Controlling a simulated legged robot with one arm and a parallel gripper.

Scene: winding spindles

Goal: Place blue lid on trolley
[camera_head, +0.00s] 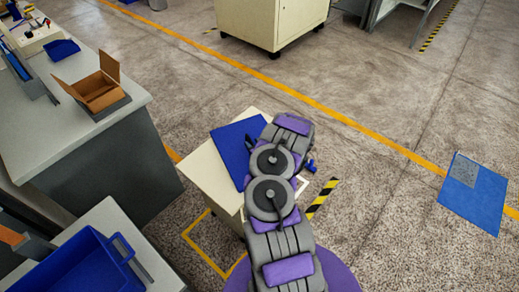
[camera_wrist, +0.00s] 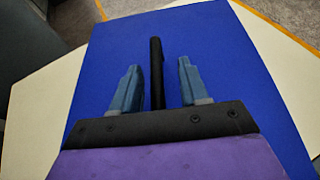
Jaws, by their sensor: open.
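The blue lid (camera_head: 237,143) lies flat on the cream top of the trolley (camera_head: 205,165), partly hidden by my arm in the head view. In the wrist view the lid (camera_wrist: 225,50) fills the middle, with the cream top (camera_wrist: 40,105) showing on both sides. A black upright bar, seemingly the lid's handle (camera_wrist: 156,50), stands between the two blue-grey fingers of my gripper (camera_wrist: 158,66). The fingers are apart, with a visible gap on each side of the bar. I cannot tell how far above the lid they are.
A grey counter (camera_head: 95,150) with an open cardboard box (camera_head: 98,92) stands at the left. A blue bin (camera_head: 75,268) is at the lower left. A cream cabinet (camera_head: 262,22) stands at the back.

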